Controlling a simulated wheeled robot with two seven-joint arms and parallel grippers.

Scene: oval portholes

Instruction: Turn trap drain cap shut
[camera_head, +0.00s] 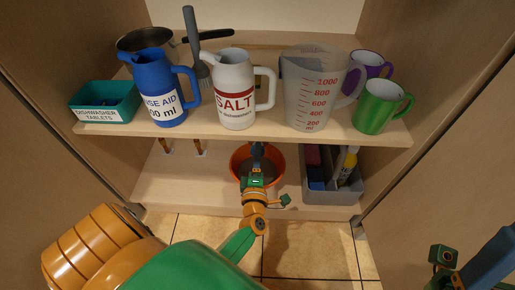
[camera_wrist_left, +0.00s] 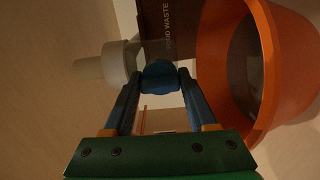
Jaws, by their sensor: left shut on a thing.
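The drain cap (camera_wrist_left: 160,75) is a rounded blue knob in the left wrist view, beside a pale, translucent trap fitting (camera_wrist_left: 118,62). My left gripper (camera_wrist_left: 158,82) has its two blue fingers on either side of the cap and is shut on it. In the head view my left gripper (camera_head: 257,153) reaches under the shelf, over the orange bucket. The cap and trap are hidden there by the shelf. Part of my right arm (camera_head: 488,262) shows at the lower right, away from the cabinet; its finger opening cannot be made out.
The orange bucket (camera_wrist_left: 262,70) stands close to the fingers. A grey caddy (camera_head: 330,197) with bottles is to its right. The shelf (camera_head: 265,137) above holds a blue jug (camera_head: 155,85), a salt jug (camera_head: 233,90), a measuring jug (camera_head: 308,90), mugs and a teal box (camera_head: 103,115).

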